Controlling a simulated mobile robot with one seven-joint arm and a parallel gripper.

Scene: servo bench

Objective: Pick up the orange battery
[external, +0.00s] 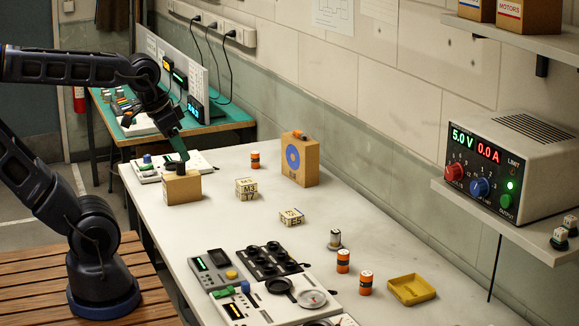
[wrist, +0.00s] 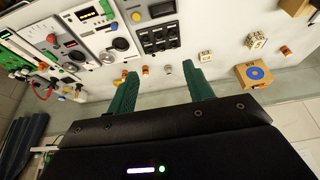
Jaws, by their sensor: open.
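Three orange batteries with dark bands show in the external view. One battery (external: 255,160) stands alone toward the far end of the bench, left of the blue-ring box. Two more, a left one (external: 343,261) and a right one (external: 366,282), stand near the yellow tray. Small orange batteries also show in the wrist view, one (wrist: 145,71) between my fingertips in the picture and one (wrist: 285,50) at the right. My gripper (external: 184,158) is at the bench's far left, above or beside a small cardboard box. Its green fingers (wrist: 160,72) are spread, with nothing held.
A small cardboard box (external: 182,190) lies near my gripper. A taller box (external: 299,163) with a blue ring stands against the wall side. Lettered blocks (external: 246,189), a silver cylinder (external: 334,239), a yellow tray (external: 411,289) and panels (external: 270,262) occupy the bench.

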